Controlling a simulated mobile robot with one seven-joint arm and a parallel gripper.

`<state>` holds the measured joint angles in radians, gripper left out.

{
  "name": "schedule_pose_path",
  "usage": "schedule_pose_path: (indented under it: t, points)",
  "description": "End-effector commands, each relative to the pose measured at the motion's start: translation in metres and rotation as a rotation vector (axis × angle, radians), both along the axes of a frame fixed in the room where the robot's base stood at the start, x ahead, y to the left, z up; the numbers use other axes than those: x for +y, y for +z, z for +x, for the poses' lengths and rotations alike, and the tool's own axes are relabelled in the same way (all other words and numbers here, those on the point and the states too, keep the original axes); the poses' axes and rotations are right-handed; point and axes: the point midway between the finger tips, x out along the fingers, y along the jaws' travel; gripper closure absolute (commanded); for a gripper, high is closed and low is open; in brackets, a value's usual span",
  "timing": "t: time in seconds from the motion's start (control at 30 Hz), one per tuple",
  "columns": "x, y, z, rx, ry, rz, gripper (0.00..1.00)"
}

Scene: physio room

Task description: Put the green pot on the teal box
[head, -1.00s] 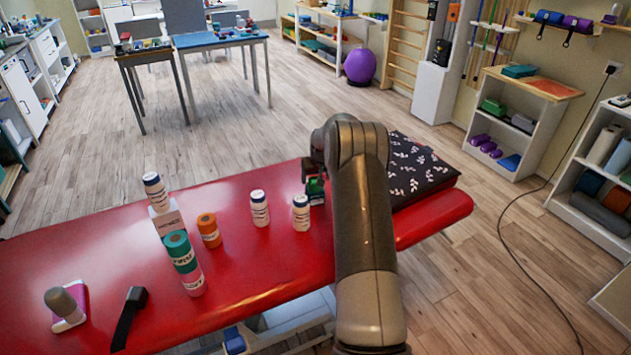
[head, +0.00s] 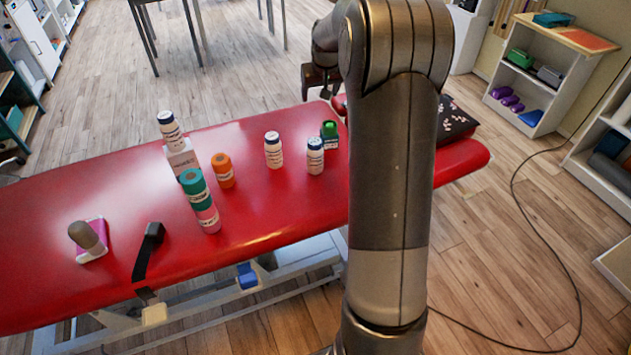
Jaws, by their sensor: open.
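The green pot (head: 329,134), small with a green lid, stands upright on the red treatment table (head: 120,180), just behind a white bottle. My gripper (head: 320,92) is open and empty, above and beyond the pot in the picture and apart from it. Part of my gripper is hidden behind my arm. A flat teal box (head: 552,19) lies on top of the low white shelf unit at the far right, apart from the table.
White bottles (head: 273,150) (head: 315,156), an orange roll (head: 222,170), a teal roll on a pink roll (head: 194,184), a white box (head: 182,158) with a bottle on it, and a massage tool (head: 88,240) stand on the table. A patterned cushion (head: 455,122) is partly behind my arm. A cable (head: 515,200) crosses the floor.

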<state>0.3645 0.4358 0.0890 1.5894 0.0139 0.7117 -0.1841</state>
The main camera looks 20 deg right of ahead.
Motion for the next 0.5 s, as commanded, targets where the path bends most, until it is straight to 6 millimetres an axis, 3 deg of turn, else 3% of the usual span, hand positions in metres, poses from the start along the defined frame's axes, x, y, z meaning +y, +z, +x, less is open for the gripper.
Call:
schedule_pose_path:
  t: [0.03,0.2,0.5]
  points:
    - [0.015,0.018,-0.014,-0.007,0.010,-0.006,0.29]
    - [0.055,0.061,-0.065,-0.016,0.029,-0.016,0.29]
    - [0.116,0.108,-0.169,-0.034,0.061,-0.023,0.29]
